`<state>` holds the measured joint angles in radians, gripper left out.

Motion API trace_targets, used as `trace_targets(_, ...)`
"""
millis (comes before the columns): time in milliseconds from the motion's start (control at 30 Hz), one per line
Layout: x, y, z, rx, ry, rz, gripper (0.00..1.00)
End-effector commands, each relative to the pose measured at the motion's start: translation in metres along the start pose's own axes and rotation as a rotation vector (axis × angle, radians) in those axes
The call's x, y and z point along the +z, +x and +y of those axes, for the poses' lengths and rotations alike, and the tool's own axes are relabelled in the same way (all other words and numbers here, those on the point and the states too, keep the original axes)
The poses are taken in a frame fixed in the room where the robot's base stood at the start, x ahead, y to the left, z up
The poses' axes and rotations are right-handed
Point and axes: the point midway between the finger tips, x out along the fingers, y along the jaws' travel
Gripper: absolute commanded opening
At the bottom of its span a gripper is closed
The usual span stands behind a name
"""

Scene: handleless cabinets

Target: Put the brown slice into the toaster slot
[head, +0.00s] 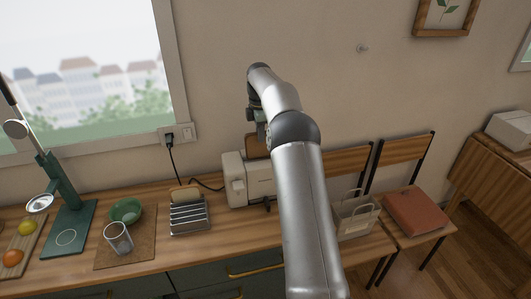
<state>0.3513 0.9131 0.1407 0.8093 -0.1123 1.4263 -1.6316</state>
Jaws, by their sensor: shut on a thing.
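The brown slice (254,146) shows just below my gripper (259,128), above the cream toaster (237,183). My gripper is shut on the slice, though the fingertips are small and partly hidden by my arm. The slice looks upright. Its lower edge is near the toaster's top, and I cannot tell whether it is in the slot. The slot itself is not clearly visible. My arm covers the toaster's right side.
A metal rack (189,217) holding a paler slice (186,194) stands left of the toaster. A cord runs to the wall socket (177,134). A bag (354,221) is at right.

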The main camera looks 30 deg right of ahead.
Motion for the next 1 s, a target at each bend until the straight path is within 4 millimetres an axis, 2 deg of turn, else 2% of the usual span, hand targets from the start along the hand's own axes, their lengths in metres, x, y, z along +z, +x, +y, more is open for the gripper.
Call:
trace_targets(433, 0.000, 0.054, -0.001, -0.001, 0.002, 0.000, 0.00)
trace_targets(867, 0.000, 0.062, 0.000, 0.001, 0.002, 0.000, 0.00)
trace_targets(900, 0.000, 0.062, 0.000, 0.002, 0.002, 0.000, 0.20)
trace_targets(967, 0.000, 0.061, 0.000, 0.002, 0.002, 0.000, 0.34)
trace_targets(1000, 0.000, 0.061, 0.000, 0.001, 0.002, 0.000, 0.34)
